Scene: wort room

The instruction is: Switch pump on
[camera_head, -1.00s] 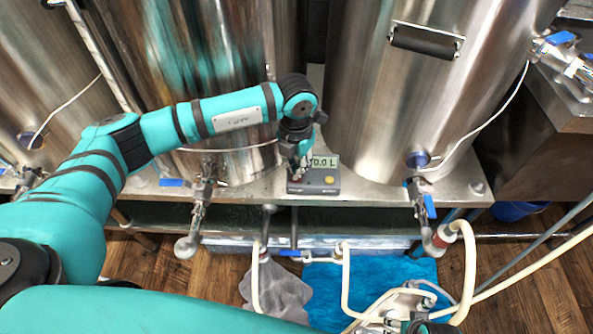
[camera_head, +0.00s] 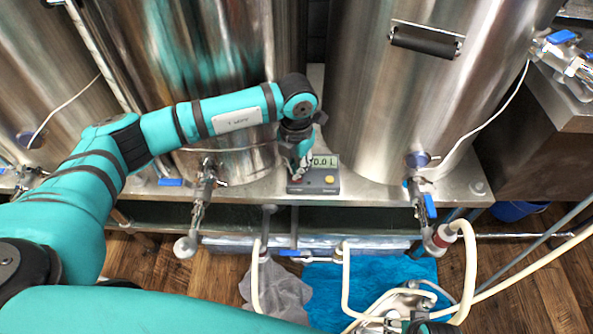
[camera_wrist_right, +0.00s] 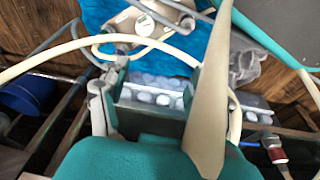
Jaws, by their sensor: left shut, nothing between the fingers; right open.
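A grey meter box (camera_head: 297,188) with a lit display reading about 0.0 L and a yellow button (camera_head: 329,180) sits on the steel ledge between two tanks. My left gripper (camera_head: 299,172) points down at the box's left part, shut and empty. I cannot tell whether it touches the box. A metal fitting with hoses, perhaps the pump (camera_head: 401,302), lies at the bottom on the blue towel; it also shows in the right wrist view (camera_wrist_right: 125,22). No pump switch is clearly visible. My right gripper (camera_wrist_right: 147,97) is open and empty, with a beige hose crossing close to its camera.
Steel tanks (camera_head: 400,110) stand behind the ledge. Valves with blue handles (camera_head: 429,205) jut out in front. Beige hoses (camera_head: 468,270) loop at the lower right. A blue towel (camera_head: 325,285) and a grey cloth (camera_head: 280,292) lie below.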

